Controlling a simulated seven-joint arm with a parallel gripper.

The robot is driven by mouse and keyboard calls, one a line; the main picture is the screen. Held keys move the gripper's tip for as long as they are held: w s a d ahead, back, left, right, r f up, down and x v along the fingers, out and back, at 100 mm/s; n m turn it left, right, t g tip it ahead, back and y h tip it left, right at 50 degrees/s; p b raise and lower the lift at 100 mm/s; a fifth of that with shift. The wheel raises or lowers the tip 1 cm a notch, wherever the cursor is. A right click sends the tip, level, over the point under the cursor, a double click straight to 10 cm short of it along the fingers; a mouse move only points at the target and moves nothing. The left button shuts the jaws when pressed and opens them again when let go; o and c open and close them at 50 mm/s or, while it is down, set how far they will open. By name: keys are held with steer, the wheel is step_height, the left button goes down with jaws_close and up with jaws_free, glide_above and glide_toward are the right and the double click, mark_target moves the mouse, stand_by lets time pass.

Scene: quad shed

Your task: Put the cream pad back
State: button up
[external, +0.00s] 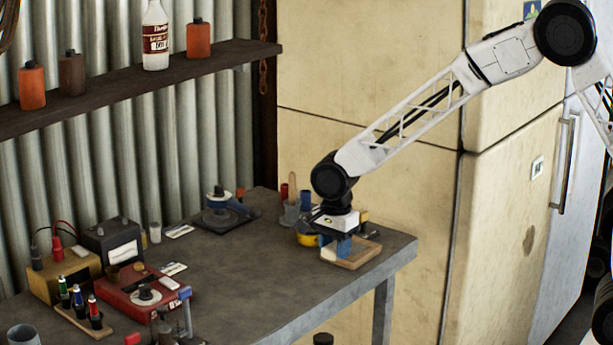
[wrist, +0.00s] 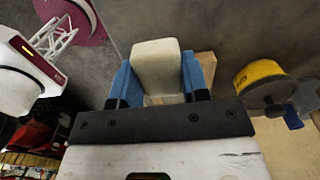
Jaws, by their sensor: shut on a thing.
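The cream pad (wrist: 157,66) is a pale block with rounded edges, held between the blue fingers of my gripper (wrist: 157,82) in the wrist view. My gripper (external: 340,249) points down over the wooden tray (external: 372,256) near the right end of the bench in the external view. Part of the tray (wrist: 207,66) also shows behind the pad in the wrist view. The pad is largely hidden by my fingers in the external view. I cannot tell whether it touches the tray.
A yellow roll (wrist: 258,78) stands close beside my gripper. A cup of tools (external: 290,211) is just behind it. The middle of the bench (external: 240,265) is clear.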

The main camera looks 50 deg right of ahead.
mark_target(311, 267)
steer(key=shift+w+a+f, duration=0.1)
steer(key=shift+w+a, duration=0.15)
steer(key=shift+w, duration=0.7)
steer(key=shift+w+a+f, duration=0.1)
steer(key=shift+w+a, duration=0.2)
steer(key=shift+w, duration=0.65)
steer(key=shift+w+a+f, duration=0.1)
steer(key=shift+w+a, duration=0.15)
steer(key=shift+w, duration=0.7)
steer(key=shift+f, duration=1.75)
steer(key=shift+f, duration=0.1)
steer(key=o, duration=1)
steer(key=shift+c, duration=0.2)
step_height(311, 267, up, 12)
